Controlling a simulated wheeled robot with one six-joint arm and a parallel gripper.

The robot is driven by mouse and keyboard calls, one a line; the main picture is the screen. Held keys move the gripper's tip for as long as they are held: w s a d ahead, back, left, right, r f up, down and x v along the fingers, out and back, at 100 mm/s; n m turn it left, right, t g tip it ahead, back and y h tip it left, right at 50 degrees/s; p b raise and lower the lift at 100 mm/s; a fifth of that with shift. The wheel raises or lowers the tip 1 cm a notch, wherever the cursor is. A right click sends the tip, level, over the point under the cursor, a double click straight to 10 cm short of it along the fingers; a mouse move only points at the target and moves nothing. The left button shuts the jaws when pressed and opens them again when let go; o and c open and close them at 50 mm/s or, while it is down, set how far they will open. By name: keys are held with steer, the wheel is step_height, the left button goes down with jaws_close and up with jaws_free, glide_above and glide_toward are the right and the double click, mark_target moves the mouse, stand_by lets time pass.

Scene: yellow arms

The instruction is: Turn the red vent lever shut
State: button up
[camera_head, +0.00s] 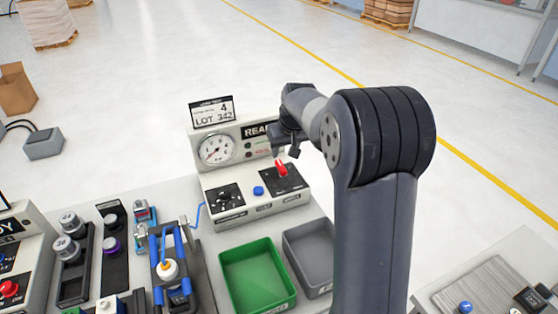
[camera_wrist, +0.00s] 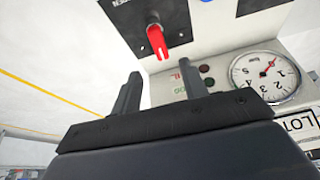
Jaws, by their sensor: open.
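The red vent lever (camera_head: 281,169) stands on a black plate at the right of the leak-test box (camera_head: 237,199), below its gauge panel. In the wrist view the red lever (camera_wrist: 157,42) shows just beyond the fingertips, between the lines of the two fingers. My gripper (camera_wrist: 160,72) is open with nothing between its fingers, apart from the lever. In the head view my gripper (camera_head: 284,143) hangs just above the lever, and its fingertips are hard to make out.
The gauge (camera_head: 216,149) and a LOT 342 sign (camera_head: 212,111) stand behind the lever. A black knob plate (camera_head: 225,195) and blue button (camera_head: 258,190) are to its left. A green tray (camera_head: 257,272) and grey tray (camera_head: 309,257) lie in front.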

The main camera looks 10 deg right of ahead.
mark_target(280, 165)
steer(key=p+x, duration=0.1)
steer(key=x, duration=0.7)
steer(key=shift+f, duration=0.1)
steer(key=shift+c, duration=0.3)
jaws_close()
